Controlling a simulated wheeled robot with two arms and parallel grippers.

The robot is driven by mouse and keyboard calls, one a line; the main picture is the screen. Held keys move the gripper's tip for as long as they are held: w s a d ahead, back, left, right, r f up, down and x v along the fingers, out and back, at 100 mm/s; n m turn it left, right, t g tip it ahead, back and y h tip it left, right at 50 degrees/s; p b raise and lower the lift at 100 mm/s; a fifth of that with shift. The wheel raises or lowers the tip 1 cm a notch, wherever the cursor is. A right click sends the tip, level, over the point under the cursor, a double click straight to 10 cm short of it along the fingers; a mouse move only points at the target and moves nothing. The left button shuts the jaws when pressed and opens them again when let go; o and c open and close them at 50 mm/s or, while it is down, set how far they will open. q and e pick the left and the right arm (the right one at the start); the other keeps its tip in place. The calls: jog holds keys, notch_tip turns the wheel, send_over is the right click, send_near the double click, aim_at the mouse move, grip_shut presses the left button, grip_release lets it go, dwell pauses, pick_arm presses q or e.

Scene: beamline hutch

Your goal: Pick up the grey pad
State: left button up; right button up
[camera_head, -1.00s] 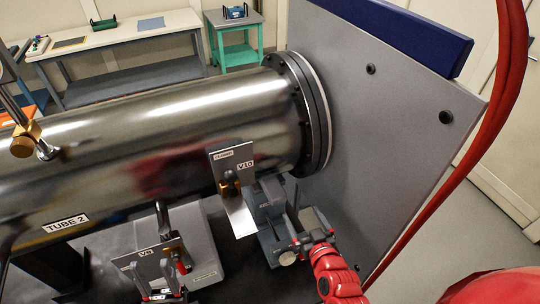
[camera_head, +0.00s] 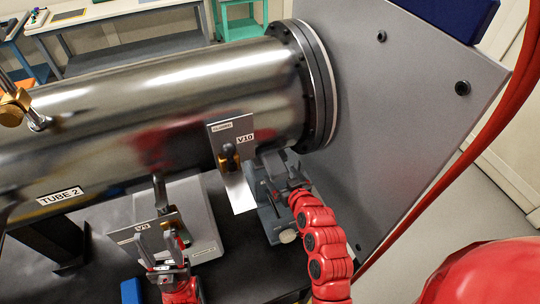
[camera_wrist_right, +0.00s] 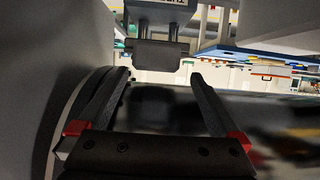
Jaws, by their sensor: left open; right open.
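In the right wrist view a dark grey block (camera_wrist_right: 155,55), likely the grey pad, sits ahead of my right gripper (camera_wrist_right: 162,78), under a labelled grey part. The open fingers point toward it, with nothing held between them. In the head view my right gripper (camera_head: 277,167) is beside a grey stand (camera_head: 275,218), under the tube's flange end; the pad cannot be clearly told apart there. My left gripper (camera_head: 158,238) is open at the lower left, in front of the plate marked V9 (camera_head: 145,231).
A large metal tube (camera_head: 120,125) marked TUBE 2 spans the left and middle. The V10 plate (camera_head: 232,135) hangs left of my right gripper. A big grey panel (camera_head: 400,110) stands at the right, with red cables (camera_head: 470,145). A blue object (camera_head: 131,291) lies beside my left gripper.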

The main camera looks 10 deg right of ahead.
aim_at(280, 171)
jog(key=shift+x, duration=1)
jog(key=x, duration=0.4)
jog(key=shift+d+f+p, duration=0.15)
jog(key=shift+d+p, duration=0.15)
jog(key=shift+d, duration=0.05)
grip_shut()
